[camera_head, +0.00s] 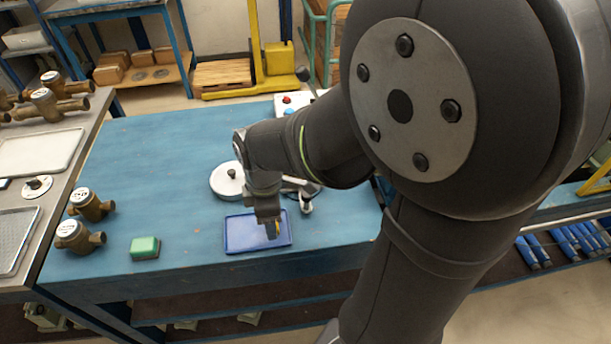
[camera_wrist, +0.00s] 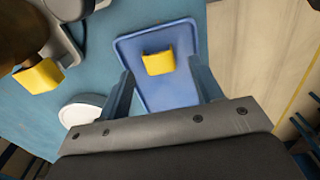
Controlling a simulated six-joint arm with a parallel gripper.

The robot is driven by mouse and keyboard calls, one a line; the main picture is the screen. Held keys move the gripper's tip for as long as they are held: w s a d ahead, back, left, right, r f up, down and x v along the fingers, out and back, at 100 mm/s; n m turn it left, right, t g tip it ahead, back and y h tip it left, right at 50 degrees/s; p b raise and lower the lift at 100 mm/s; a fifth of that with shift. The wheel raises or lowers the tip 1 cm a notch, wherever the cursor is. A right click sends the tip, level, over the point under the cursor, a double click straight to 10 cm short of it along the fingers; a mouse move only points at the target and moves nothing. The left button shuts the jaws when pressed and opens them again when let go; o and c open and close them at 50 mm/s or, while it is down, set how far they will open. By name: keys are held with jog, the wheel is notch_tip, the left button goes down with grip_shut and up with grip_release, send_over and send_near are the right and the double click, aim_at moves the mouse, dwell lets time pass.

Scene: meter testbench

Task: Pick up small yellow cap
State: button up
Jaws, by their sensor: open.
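The small yellow cap (camera_wrist: 158,62) lies in the blue tray (camera_wrist: 135,48), with bare tray around it in the wrist view. My gripper (camera_wrist: 161,68) is open. Its two fingers stand left and right of the cap in that view, with no contact visible. In the head view my gripper (camera_head: 270,229) points down over the blue tray (camera_head: 240,245). I cannot tell the exact height of the fingers above the cap.
Another yellow piece (camera_wrist: 40,76) is at the left of the wrist view, beside a brown part. A round white object (camera_head: 227,180) stands behind the tray. A green-topped block (camera_head: 145,247) and brass meters (camera_head: 90,204) are left. The blue tabletop (camera_head: 190,240) between is clear.

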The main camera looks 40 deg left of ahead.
notch_tip(320, 180, down, 2)
jog(key=c, duration=1.1)
jog(key=shift+o, duration=0.2)
jog(key=shift+r, duration=0.15)
